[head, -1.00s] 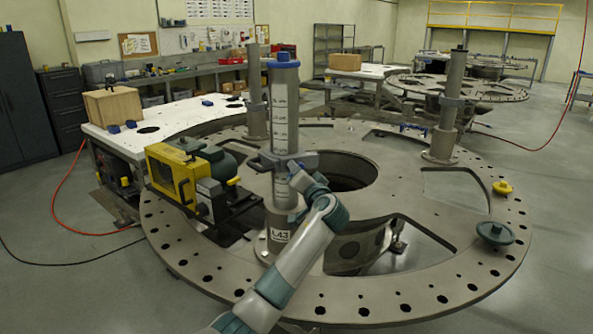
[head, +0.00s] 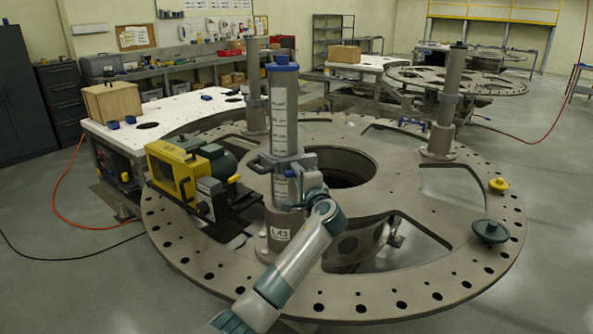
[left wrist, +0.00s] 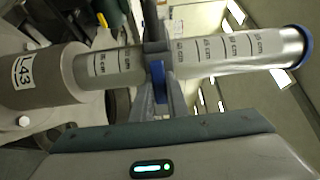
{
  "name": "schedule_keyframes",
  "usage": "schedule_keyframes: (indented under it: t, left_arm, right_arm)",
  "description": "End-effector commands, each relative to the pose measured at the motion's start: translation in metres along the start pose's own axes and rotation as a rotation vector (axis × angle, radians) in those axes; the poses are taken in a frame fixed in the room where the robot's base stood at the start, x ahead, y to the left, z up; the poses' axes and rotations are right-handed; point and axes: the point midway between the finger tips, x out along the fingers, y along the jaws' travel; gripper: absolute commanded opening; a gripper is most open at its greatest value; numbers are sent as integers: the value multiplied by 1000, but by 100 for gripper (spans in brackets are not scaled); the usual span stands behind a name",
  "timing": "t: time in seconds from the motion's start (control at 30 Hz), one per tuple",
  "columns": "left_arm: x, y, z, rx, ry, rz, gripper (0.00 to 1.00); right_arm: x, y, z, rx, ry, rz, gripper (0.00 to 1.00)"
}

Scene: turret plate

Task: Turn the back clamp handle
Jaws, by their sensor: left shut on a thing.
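The near post (head: 284,110) stands upright on the turret plate (head: 400,200). It is grey with a blue cap, printed scale marks and an L43 label. A grey clamp collar (head: 283,160) is around it, with a dark handle part sticking out to the left. My left gripper (head: 297,188) is at the right side of this post, just below the collar, shut on the clamp handle. In the left wrist view, the clamp with a blue part (left wrist: 157,75) crosses the post (left wrist: 215,55). The fingertips are partly hidden. My right gripper is not in view.
A yellow and green machine (head: 190,175) stands close left of the post. A green knob (head: 490,231) and a yellow knob (head: 499,185) lie on the plate's right side.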

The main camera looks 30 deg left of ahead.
Motion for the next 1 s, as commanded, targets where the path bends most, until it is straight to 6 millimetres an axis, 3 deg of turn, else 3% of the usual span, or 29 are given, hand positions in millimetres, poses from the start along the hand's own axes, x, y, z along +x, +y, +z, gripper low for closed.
schedule_keyframes:
  t: [0.5,0.53,0.6,1.0]
  left_arm:
    - [0,1,-1,32,2,0,0]
    - [0,1,-1,32,2,0,16]
    - [0,1,-1,31,2,0,33]
    - [-2,1,0,29,1,0,33]
  right_arm:
    - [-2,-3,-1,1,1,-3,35]
    - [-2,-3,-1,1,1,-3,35]
    - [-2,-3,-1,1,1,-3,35]
    - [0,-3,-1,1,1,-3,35]
